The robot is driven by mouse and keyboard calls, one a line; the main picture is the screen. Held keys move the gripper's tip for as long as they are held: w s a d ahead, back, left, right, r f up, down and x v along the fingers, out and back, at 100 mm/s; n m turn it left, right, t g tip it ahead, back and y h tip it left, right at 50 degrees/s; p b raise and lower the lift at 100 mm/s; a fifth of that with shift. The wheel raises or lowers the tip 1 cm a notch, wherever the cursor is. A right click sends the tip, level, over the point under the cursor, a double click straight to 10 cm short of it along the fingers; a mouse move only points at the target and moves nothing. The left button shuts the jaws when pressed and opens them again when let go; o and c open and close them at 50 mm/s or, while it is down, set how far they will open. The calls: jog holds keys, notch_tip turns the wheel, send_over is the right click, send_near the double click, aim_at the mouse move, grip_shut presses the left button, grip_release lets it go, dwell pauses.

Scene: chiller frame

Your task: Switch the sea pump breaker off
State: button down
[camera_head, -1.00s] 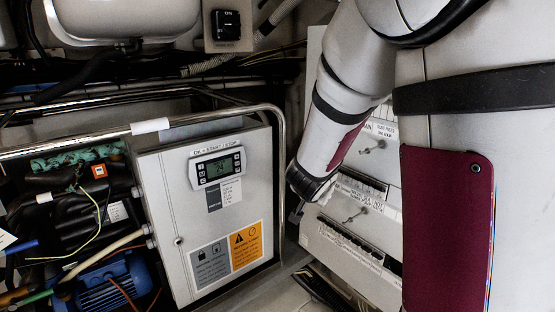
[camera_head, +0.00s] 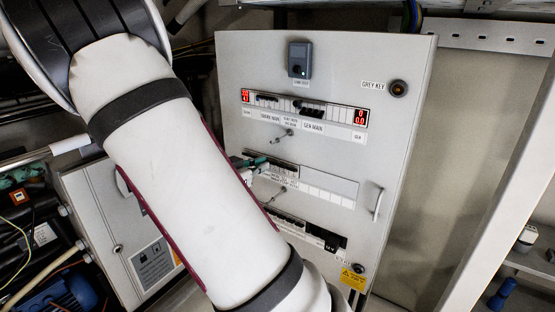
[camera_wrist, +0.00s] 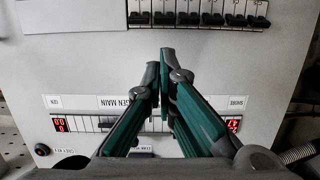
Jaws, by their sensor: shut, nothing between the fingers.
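The white breaker panel (camera_head: 400,150) stands upright, with breaker rows one above another. The middle breaker row (camera_head: 285,172) is partly hidden by my gripper (camera_head: 252,162) and arm. In the wrist view, which is upside down, a row of breakers with black toggles (camera_wrist: 200,19) lies just beyond my gripper's tips (camera_wrist: 160,58). The green-sided fingers are shut and empty, with the tips apart from the toggles in that view. I cannot tell which toggle is the sea pump breaker; the small labels are unreadable.
Above is a row with red displays (camera_head: 360,117) and the GEN MAIN label (camera_head: 313,128). Small latches (camera_head: 283,134) and a handle (camera_head: 377,204) stick out of the panel. A lower breaker row (camera_head: 325,238) sits below. A grey control box (camera_head: 150,250) is at left, partly behind my arm.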

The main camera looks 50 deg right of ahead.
aim_at(286, 157)
jog(key=x, duration=1)
jog(key=shift+w, duration=0.1)
jog(key=shift+f+b, duration=0.15)
jog(key=shift+b, duration=0.25)
jog(key=shift+a+h, duration=0.1)
jog(key=shift+h, duration=0.3)
